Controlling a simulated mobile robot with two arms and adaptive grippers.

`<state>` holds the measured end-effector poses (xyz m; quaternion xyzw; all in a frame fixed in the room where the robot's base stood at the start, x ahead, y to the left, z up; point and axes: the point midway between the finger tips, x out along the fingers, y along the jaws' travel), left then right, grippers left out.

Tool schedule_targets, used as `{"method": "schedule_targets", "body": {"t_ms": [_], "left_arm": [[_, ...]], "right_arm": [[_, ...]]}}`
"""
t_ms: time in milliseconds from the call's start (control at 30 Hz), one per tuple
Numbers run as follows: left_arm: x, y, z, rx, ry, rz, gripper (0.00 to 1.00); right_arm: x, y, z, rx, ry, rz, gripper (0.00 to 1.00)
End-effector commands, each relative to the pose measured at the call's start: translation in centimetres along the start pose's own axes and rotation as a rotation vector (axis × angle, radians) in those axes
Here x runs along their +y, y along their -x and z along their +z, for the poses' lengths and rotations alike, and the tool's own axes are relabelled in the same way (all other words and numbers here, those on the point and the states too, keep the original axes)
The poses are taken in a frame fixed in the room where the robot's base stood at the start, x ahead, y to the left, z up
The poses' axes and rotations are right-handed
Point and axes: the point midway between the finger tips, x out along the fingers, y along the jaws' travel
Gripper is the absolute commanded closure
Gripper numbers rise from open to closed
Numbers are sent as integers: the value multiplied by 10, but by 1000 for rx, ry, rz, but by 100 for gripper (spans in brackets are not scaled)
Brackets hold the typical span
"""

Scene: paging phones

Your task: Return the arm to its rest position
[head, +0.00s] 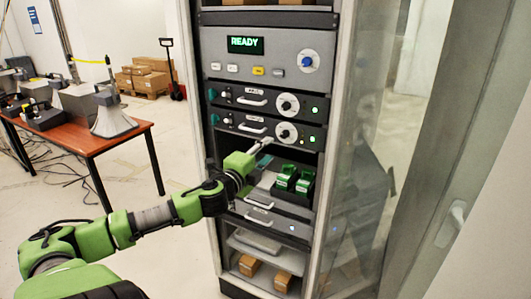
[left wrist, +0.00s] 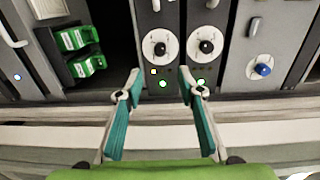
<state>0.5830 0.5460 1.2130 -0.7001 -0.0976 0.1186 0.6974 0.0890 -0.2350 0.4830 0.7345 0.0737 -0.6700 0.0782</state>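My left arm, green with black joints, reaches from the lower left to the rack in the head view. My left gripper (head: 266,152) is in front of the rack, just below the lower of two dark units with round knobs. In the left wrist view the left gripper (left wrist: 158,82) has its two fingers spread apart with nothing between them. Beyond its tips are two white knobs, the left one (left wrist: 160,48) and the right one (left wrist: 206,46), with lit green lights. Whether the fingertips touch the panel I cannot tell. My right gripper is not in view.
The rack (head: 206,160) has a display reading READY (head: 245,45) at its top. Green phone-like units (head: 287,177) sit on a shelf below the gripper. A glass door (head: 370,150) stands open at right. A wooden table (head: 85,138) with equipment is at left.

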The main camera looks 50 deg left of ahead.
Motion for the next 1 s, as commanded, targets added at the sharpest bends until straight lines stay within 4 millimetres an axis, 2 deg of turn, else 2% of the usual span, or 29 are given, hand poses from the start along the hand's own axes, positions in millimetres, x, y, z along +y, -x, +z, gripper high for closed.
{"method": "schedule_targets", "body": {"t_ms": [400, 467, 533, 567, 667, 800, 867, 1000], "left_arm": [[1, 0, 1, -1, 2, 1, 65], [7, -1, 4, -8, 8, 10, 65], [24, -1, 14, -28, 28, 33, 65], [36, -2, 20, -41, 40, 48, 65], [88, 0, 46, -96, 96, 117, 65], [182, 14, 80, -185, 195, 238, 65], [223, 24, 91, -221, 236, 290, 65], [317, 55, 107, -300, 332, 410, 65]], "right_arm": [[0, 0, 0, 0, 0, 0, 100], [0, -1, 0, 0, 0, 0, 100], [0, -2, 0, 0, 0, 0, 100], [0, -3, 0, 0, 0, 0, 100], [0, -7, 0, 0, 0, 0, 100], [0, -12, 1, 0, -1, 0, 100], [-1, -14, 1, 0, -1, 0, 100], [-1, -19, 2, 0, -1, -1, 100]]}}
